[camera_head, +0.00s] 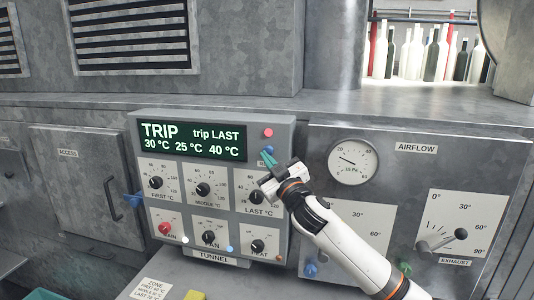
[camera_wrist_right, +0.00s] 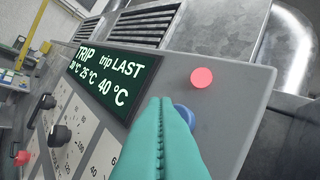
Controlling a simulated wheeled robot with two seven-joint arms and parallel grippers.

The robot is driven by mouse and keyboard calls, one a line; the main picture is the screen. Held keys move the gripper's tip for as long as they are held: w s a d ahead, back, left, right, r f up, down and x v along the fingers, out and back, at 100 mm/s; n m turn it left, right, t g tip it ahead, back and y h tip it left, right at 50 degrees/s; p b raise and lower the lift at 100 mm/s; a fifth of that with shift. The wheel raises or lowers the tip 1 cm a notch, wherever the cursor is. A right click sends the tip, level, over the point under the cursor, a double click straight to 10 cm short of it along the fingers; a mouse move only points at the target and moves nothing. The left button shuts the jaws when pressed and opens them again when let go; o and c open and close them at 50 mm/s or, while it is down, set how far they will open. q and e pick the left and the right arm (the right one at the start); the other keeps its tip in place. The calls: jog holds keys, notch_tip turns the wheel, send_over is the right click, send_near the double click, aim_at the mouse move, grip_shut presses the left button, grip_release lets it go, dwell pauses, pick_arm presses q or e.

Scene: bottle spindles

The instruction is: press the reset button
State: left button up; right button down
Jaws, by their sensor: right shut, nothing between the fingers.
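The grey control panel (camera_head: 285,190) carries a lit display (camera_head: 193,139) reading TRIP, trip LAST, 30 °C, 25 °C and 40 °C. A blue button (camera_head: 269,150) sits right of the display, below a round red piece (camera_head: 268,132). A label under the blue button is mostly hidden, so I cannot read which part is the reset button. My right gripper (camera_head: 268,159) is shut and empty, its teal fingertips at the blue button. In the right wrist view the fingers (camera_wrist_right: 161,110) partly cover the blue button (camera_wrist_right: 185,114); the red piece (camera_wrist_right: 201,78) is clear. I cannot tell whether they touch. My left gripper is out of view.
Several black knobs (camera_head: 203,189) and a red knob (camera_head: 164,229) stick out below the display. An airflow gauge (camera_head: 353,162) and an exhaust lever (camera_head: 440,240) are on the right. Bottles (camera_head: 431,55) stand behind an opening at the upper right.

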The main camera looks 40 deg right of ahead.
jog(key=shift+d, duration=0.1)
dwell(0.7)
jog(key=shift+w+d, duration=0.2)
jog(key=shift+w, duration=0.05)
jog(key=shift+w+d, duration=0.35)
jog(key=shift+d, duration=0.1)
dwell(0.9)
dwell(0.4)
jog(key=shift+s+a, duration=0.6)
jog(key=shift+a, duration=0.1)
jog(key=s+a, duration=0.3)
jog(key=a, duration=0.1)
jog(key=shift+s+p, duration=0.15)
jog(key=shift+p, duration=0.2)
jog(key=shift+d, duration=0.1)
dwell(0.5)
